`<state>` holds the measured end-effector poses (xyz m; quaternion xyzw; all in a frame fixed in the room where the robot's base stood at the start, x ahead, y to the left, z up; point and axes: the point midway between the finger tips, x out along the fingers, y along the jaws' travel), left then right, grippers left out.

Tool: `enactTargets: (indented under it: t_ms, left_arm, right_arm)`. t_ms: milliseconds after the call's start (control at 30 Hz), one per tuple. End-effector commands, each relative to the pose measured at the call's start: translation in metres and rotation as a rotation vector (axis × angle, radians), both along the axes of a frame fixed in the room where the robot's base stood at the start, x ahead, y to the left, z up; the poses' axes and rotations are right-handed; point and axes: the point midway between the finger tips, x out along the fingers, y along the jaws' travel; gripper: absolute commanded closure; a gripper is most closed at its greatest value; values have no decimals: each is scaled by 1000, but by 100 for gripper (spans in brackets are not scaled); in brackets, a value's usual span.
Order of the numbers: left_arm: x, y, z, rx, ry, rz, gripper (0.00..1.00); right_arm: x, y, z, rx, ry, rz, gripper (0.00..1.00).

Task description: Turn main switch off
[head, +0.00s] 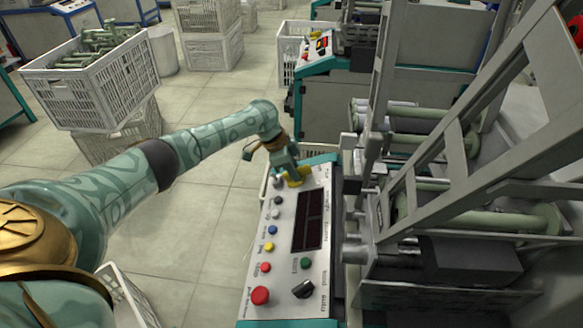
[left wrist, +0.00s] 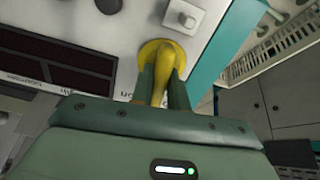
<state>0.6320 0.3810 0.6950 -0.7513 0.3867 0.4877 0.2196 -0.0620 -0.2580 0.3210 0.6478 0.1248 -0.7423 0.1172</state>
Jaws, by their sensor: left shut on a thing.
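The main switch is a yellow rotary switch with a round base at the far end of the white control panel (head: 283,232). In the head view its yellow base (head: 297,183) shows just under my left gripper (head: 290,174). In the left wrist view my left gripper (left wrist: 160,88) is shut on the yellow handle of the main switch (left wrist: 159,72), with one finger on each side. The round yellow base shows around the handle against the panel. The gripper hides part of the switch in the head view. My right gripper is not in view.
The panel carries a dark display (head: 308,220), several coloured buttons, a red knob (head: 260,295) and a black rotary knob (head: 303,289). The winding machine's metal frame (head: 410,195) stands close on the right. White crates (head: 95,85) stand at the left; the floor between is clear.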

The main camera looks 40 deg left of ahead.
Motion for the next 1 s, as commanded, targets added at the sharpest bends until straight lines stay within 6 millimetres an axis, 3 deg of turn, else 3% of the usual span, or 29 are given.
enactTargets:
  t_ms: [500,1000]
  left_arm:
    - [2,2,0,-78,128,322,100]
    - [3,3,-1,-94,156,392,100]
  right_arm:
    - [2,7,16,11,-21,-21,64]
    - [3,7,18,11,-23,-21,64]
